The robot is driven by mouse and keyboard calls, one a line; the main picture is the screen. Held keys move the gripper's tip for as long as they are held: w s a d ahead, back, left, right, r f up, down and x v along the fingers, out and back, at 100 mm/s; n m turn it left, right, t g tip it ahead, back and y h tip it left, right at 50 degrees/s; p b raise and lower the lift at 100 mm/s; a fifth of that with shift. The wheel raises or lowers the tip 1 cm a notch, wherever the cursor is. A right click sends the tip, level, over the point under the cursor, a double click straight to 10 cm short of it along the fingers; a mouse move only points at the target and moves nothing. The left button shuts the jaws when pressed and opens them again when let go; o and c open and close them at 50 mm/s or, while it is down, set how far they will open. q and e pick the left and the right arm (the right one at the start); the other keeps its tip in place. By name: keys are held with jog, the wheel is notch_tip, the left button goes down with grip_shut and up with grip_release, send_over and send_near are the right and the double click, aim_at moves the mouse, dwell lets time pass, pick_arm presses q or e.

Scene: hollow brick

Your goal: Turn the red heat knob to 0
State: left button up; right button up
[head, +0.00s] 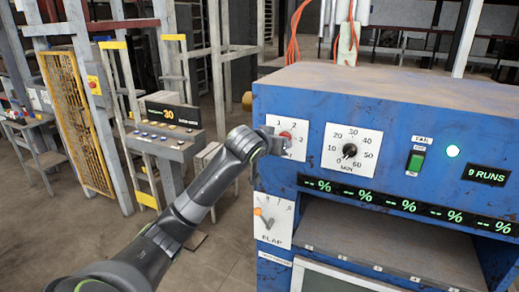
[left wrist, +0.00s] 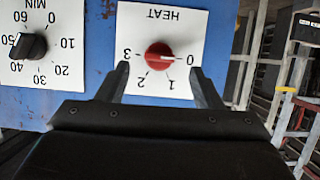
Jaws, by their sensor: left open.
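The red heat knob (left wrist: 158,55) sits on a white HEAT plate (left wrist: 183,31) marked 0 to 3, upside down in the left wrist view. The knob's white pointer mark points right, at the 0. In the head view the red knob (head: 286,134) shows in part behind my left gripper (head: 277,139). My left gripper (left wrist: 160,72) is open, its two fingertips apart on either side of the knob in the picture. I see a gap between each fingertip and the knob. My right gripper is not in view.
A black MIN knob (head: 349,150) on its own white plate is right of the heat plate on the blue oven (head: 400,110). A console (head: 165,137) stands to the left.

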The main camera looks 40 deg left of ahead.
pick_arm(q)
jog(key=b+v, duration=0.3)
jog(key=v, duration=0.9)
jog(key=shift+f, duration=0.15)
jog(key=shift+w, duration=0.1)
